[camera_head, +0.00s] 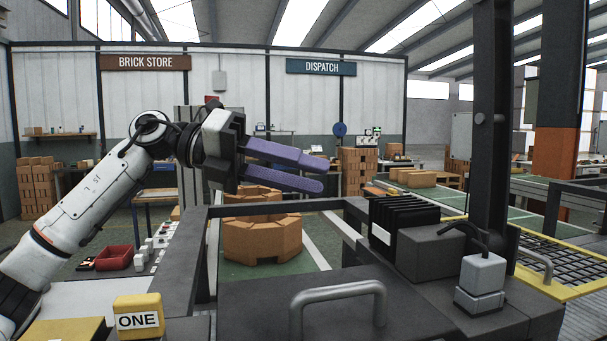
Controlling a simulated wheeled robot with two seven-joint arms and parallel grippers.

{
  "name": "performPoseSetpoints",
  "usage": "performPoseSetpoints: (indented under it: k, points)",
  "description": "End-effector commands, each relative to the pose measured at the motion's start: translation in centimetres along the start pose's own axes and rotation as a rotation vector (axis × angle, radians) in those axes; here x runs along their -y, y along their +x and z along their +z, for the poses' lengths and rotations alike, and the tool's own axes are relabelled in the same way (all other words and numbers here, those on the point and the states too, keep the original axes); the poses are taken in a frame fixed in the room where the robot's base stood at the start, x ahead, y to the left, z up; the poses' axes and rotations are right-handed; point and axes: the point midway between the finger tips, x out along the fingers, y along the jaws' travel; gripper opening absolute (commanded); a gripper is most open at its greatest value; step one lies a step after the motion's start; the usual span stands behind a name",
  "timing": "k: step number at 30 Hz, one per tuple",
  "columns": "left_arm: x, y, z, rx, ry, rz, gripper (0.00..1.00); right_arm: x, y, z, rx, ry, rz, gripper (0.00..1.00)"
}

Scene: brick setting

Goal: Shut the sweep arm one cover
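A yellow block marked ONE (139,317) stands at the lower left. Beside it, a dark flat panel with a grey bar handle (338,292) fills the bottom middle; it looks like the sweep arm one cover. The panel (255,300) lies in front of a dark open frame (270,209), and its near edge is cut off. I cannot tell how it is hinged or slides. My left gripper (322,175) is raised above the frame, pointing right, its purple fingers apart with nothing between them. It is clear of the handle. My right gripper is not in view.
A ring of bricks (262,240) stands on a green surface behind the frame. A dark post (491,120), black finned box (404,228) and grey block (482,274) stand to the right. A yellow-edged mesh panel (563,262) lies beyond. A red tray (115,258) is at left.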

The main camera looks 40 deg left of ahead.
Motion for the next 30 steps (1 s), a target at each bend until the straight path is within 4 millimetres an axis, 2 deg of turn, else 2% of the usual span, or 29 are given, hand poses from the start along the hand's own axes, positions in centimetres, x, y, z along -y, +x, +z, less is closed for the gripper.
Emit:
performPoseSetpoints:
  k: [5, 8, 15, 21, 30]
  points:
    - [0.0, -0.4, 0.0, 0.001, 0.0, 0.001, 0.29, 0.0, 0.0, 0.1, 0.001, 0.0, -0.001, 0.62]
    - [-0.1, -1.6, 0.1, 0.005, -0.001, 0.002, 0.29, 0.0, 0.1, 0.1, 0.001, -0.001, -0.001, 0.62]
    - [0.0, -6.3, 0.1, 0.005, -0.002, 0.002, 0.29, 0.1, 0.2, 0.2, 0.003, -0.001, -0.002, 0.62]
    - [0.0, -9.3, 0.1, 0.003, -0.001, 0.0, 0.29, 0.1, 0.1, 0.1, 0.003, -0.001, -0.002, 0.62]
    - [0.0, -10.3, 0.0, 0.0, 0.0, 0.0, 0.29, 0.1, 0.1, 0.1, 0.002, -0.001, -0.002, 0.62]
